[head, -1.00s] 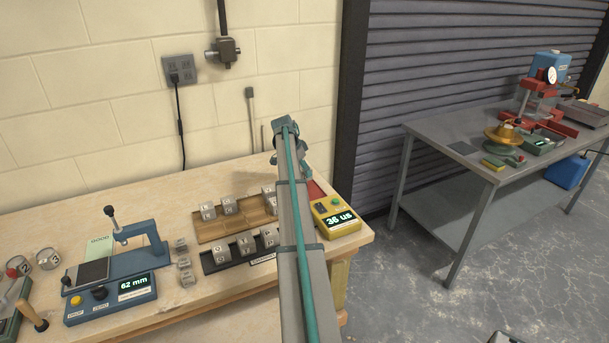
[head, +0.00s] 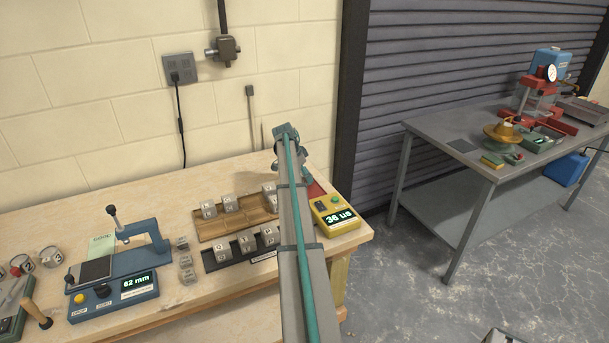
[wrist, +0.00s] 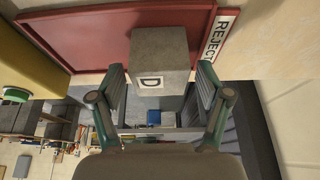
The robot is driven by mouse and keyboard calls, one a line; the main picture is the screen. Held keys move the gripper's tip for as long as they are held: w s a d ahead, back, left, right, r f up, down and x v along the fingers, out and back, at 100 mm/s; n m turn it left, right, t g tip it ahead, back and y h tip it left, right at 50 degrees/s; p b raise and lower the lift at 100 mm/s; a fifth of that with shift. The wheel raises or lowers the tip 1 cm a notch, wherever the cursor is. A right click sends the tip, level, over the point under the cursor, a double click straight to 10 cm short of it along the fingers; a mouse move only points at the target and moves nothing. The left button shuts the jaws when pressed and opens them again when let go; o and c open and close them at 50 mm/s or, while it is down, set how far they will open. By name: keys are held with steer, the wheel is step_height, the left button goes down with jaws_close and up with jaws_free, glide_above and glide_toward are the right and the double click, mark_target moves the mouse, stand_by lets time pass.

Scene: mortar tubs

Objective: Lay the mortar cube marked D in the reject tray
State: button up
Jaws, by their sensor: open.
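The mortar cube marked D (wrist: 175,50) is a grey block with a white D label facing the wrist camera. It is at the red reject tray (wrist: 90,35), whose white REJECT label (wrist: 219,38) shows beside it. My gripper (wrist: 160,78) is open, with one finger on each side of the cube's near end. I cannot tell whether either finger touches it. The cube appears to lie against the tray's red floor, though the contact is hidden. In the head view only a red part of the tray (head: 316,188) shows; my arm hides the cube.
A yellow meter reading 36 us (head: 336,215) stands beside the tray. Several cubes stand on a wooden board (head: 215,231) and a dark rack (head: 211,262) left of my arm. A blue gauge reading 62 mm (head: 143,294) is further left.

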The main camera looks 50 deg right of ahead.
steer(key=b+v, duration=0.2)
steer(key=v, duration=1)
steer(key=shift+r+b, duration=0.15)
steer(key=shift+b, duration=0.2)
